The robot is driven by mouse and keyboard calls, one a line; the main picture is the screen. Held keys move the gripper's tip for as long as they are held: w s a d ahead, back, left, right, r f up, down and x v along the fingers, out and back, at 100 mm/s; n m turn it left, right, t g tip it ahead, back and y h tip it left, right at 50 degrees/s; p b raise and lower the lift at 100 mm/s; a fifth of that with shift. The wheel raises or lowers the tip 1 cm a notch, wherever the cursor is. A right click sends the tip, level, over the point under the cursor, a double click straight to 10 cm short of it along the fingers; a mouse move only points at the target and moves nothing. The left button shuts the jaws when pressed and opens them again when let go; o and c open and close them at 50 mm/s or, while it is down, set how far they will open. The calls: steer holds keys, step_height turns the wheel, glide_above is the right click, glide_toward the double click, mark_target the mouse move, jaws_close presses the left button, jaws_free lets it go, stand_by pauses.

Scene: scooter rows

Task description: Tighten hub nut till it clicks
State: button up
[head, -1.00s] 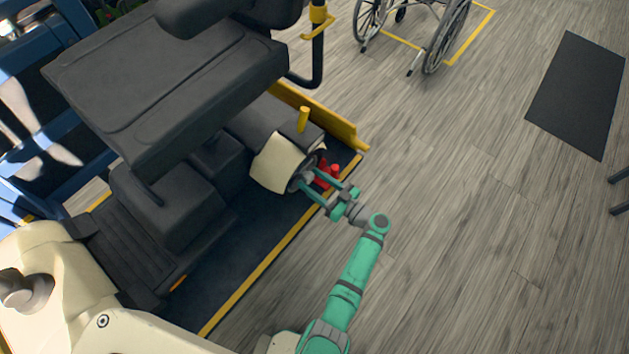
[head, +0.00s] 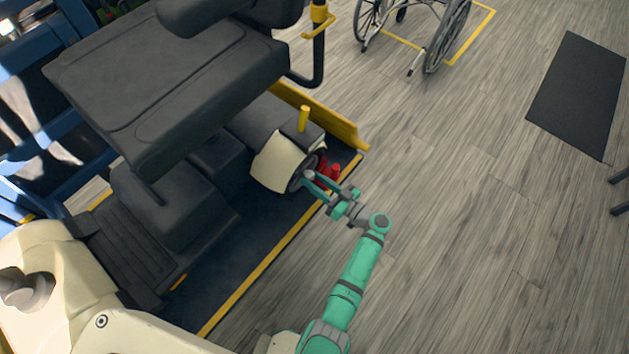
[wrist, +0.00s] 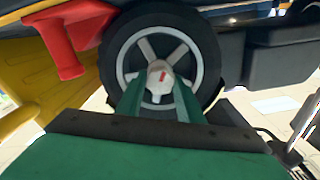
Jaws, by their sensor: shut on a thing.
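The hub nut (wrist: 157,74) is a pale cap with a red mark at the middle of the scooter's rear wheel (wrist: 203,45). In the wrist view my gripper (wrist: 158,88) has its two green fingers on either side of the nut, shut on it. In the head view my gripper (head: 318,182) reaches the wheel (head: 298,175) from the lower right, and the fingers hide most of the hub. The scooter (head: 170,85) has a dark seat and a cream rear fender (head: 272,163).
A red part (wrist: 67,45) sits left of the wheel in the wrist view. A yellow ramp edge (head: 325,118) and post (head: 304,118) stand close behind. A wheelchair (head: 425,35) and dark mat (head: 577,95) are farther off.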

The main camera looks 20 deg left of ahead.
steer(key=m, duration=0.4)
steer(key=shift+a, duration=0.15)
steer(key=m, duration=1.1)
steer(key=shift+r, duration=0.1)
steer(key=shift+m, duration=2.4)
steer(key=o, duration=1.1)
